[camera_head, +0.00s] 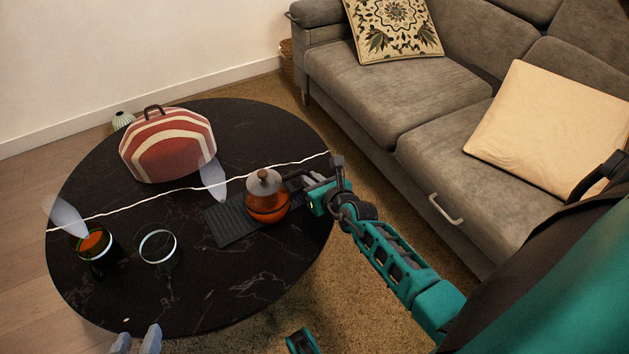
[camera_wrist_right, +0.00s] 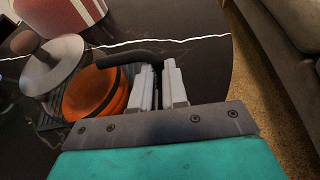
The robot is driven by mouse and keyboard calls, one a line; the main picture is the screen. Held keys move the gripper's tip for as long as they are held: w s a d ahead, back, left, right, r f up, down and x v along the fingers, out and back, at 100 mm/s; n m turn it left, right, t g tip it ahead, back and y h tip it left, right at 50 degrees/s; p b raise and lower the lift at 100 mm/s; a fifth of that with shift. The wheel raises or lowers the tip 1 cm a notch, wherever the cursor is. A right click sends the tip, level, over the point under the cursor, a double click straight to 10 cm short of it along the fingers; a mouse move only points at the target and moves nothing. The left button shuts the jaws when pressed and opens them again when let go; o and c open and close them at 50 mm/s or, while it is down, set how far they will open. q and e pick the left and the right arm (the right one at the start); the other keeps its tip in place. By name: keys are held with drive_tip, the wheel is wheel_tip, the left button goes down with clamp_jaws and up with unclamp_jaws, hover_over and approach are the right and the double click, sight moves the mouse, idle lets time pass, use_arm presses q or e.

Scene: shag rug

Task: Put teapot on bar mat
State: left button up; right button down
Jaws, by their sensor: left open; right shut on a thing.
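A red and cream striped bag (camera_head: 168,146) stands at the back of the table (camera_head: 215,300). Two dark cups, one amber inside (camera_head: 96,243) and one with a pale rim (camera_head: 158,247), stand left of the mat. A grey sofa (camera_head: 375,95) is beyond the table's right edge.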

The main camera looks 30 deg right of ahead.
drive_tip(key=shift+w+r, duration=0.1)
drive_tip(key=shift+r, duration=0.15)
drive_tip(key=shift+f, duration=0.15)
drive_tip(key=c, duration=1.1)
unclamp_jaws()
drive_tip(key=shift+f, duration=0.1)
drive_tip(key=shift+c, duration=0.2)
